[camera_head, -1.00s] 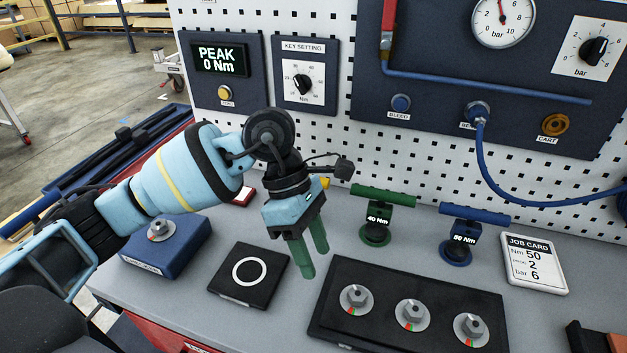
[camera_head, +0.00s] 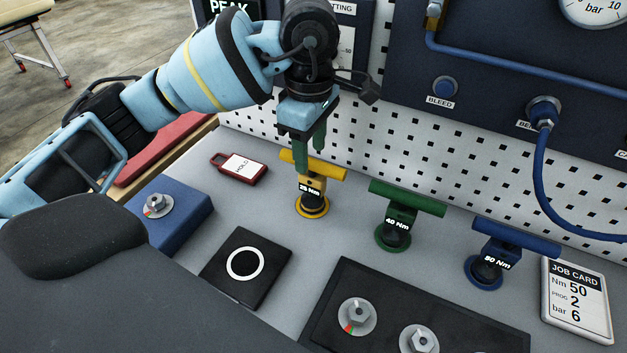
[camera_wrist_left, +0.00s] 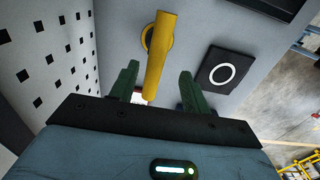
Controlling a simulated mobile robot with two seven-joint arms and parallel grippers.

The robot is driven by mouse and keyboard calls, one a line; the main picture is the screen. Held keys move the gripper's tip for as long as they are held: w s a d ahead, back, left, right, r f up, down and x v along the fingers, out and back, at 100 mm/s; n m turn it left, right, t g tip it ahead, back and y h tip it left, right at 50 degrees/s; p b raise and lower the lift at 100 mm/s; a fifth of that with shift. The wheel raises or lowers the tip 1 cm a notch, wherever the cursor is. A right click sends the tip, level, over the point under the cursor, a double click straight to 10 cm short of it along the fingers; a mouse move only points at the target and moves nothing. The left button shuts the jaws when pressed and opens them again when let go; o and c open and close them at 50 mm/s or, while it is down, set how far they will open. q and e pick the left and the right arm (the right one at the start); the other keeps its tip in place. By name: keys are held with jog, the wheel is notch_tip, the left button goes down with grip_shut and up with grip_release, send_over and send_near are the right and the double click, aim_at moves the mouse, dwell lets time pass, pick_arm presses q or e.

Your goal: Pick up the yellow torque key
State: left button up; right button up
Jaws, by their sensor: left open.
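The yellow torque key (camera_head: 312,188), labelled 25 Nm, stands upright on the grey bench with its T-handle on top. In the left wrist view its yellow handle (camera_wrist_left: 160,50) runs lengthwise, its near end between the two fingers. My left gripper (camera_head: 308,165) is open, with green fingers pointing down at the handle of the yellow key. The wrist view also shows the open fingers (camera_wrist_left: 158,88), apart on either side of the handle. Whether they touch it I cannot tell. My right gripper is not in view.
A green 40 Nm key (camera_head: 398,220) and a blue 50 Nm key (camera_head: 488,262) stand to the right. A red HOLD tag (camera_head: 238,168) lies to the left. A black pad with a white ring (camera_head: 245,268) lies in front. The perforated panel (camera_head: 400,140) rises close behind.

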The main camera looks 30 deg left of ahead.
aim_at(312, 173)
pick_arm(q)
jog(key=shift+w+f, duration=0.15)
jog(key=shift+f, duration=1.55)
jog(key=shift+w+f, duration=0.15)
jog(key=shift+f, duration=1.5)
jog(key=shift+c, duration=0.5)
grip_shut()
